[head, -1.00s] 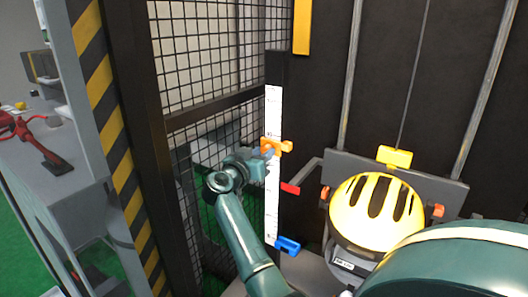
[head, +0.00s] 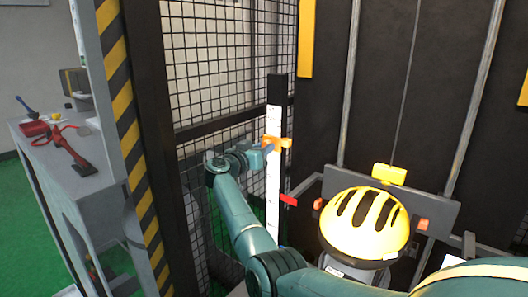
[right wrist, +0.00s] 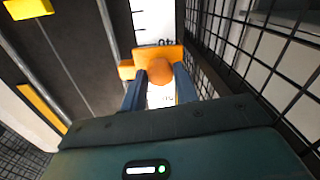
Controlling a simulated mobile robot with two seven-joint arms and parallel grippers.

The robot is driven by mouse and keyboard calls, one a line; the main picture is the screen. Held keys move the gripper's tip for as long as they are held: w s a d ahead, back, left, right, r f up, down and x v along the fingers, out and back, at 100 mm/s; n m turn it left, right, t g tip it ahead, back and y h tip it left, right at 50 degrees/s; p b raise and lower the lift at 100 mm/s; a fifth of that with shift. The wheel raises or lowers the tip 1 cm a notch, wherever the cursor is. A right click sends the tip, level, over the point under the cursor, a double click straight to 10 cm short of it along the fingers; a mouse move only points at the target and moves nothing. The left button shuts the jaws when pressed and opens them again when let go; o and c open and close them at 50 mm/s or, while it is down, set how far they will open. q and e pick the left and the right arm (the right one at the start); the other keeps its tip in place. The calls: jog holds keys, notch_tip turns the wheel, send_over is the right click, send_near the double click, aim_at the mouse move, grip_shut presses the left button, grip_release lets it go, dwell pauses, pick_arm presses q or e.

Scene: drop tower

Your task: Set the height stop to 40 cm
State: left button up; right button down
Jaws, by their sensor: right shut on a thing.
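The orange height stop (head: 276,143) sits on the white scale strip (head: 273,185) of a dark upright post, in its upper part. My right gripper (head: 266,148) comes to the stop from the left. In the right wrist view, its two blue-grey fingers (right wrist: 160,88) are shut on the stop's round orange knob (right wrist: 160,70). The stop's body (right wrist: 165,53) lies across the scale (right wrist: 154,18) there. A partly hidden mark that looks like an upside-down 40 shows at the body's edge. Exact alignment cannot be told. My left gripper is not in view.
The yellow-and-black helmet (head: 368,222) stands right of the post, below a yellow block (head: 388,174) on the carriage. Wire mesh (head: 220,60) closes the left side. A grey bench (head: 75,180) stands outside.

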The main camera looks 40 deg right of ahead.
jog(key=shift+r, duration=0.1)
jog(key=c, duration=1.1)
grip_release()
jog(key=shift+o, duration=0.2)
jog(key=v, duration=1.3)
jog(key=shift+b, duration=0.45)
jog(key=shift+s+a, duration=0.1)
